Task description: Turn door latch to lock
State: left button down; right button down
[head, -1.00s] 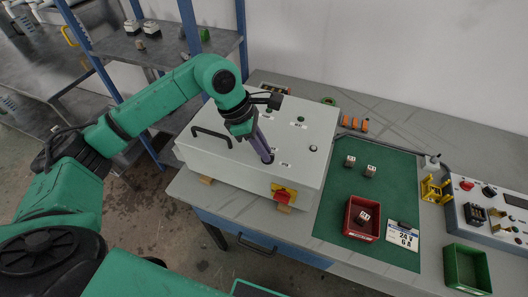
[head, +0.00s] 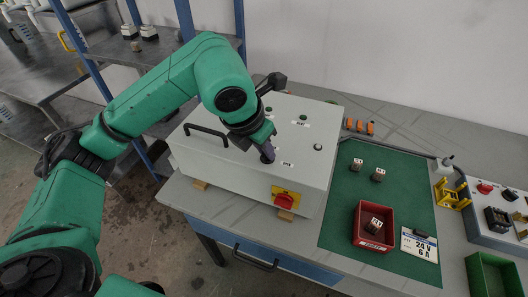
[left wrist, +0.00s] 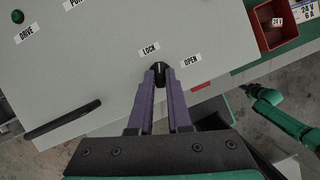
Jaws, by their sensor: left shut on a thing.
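The door latch (left wrist: 158,68) is a small black knob on the pale grey cabinet door (left wrist: 100,75). My left gripper (left wrist: 158,77) has its two purple fingers shut around the knob, one on each side. The LOCK label (left wrist: 149,48) is just above the knob and the OPEN label (left wrist: 190,60) is to its right. The fingers cover part of the knob, so its exact angle is hard to read. In the head view my left gripper (head: 267,151) is over the front right of the cabinet top and hides the latch.
A black handle (head: 206,133) lies left of the latch. A red-and-yellow switch (head: 285,198) is on the cabinet's front. Right of it, a green mat (head: 345,210) carries a red bin (head: 372,241) and small blocks. A green bin (head: 492,272) stands farther right.

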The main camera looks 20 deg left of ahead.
pick_arm(q)
jog(key=shift+d+n+y+b, duration=0.15)
jog(key=shift+n+y+b, duration=0.55)
jog(key=shift+n, duration=1.2)
jog(key=c, duration=0.9)
grip_release()
jog(key=shift+o, duration=0.2)
jog(key=p+v, duration=0.1)
jog(key=v, duration=1.3)
jog(key=shift+s+r, duration=0.2)
jog(key=shift+s, duration=0.1)
jog(key=shift+d, duration=0.1)
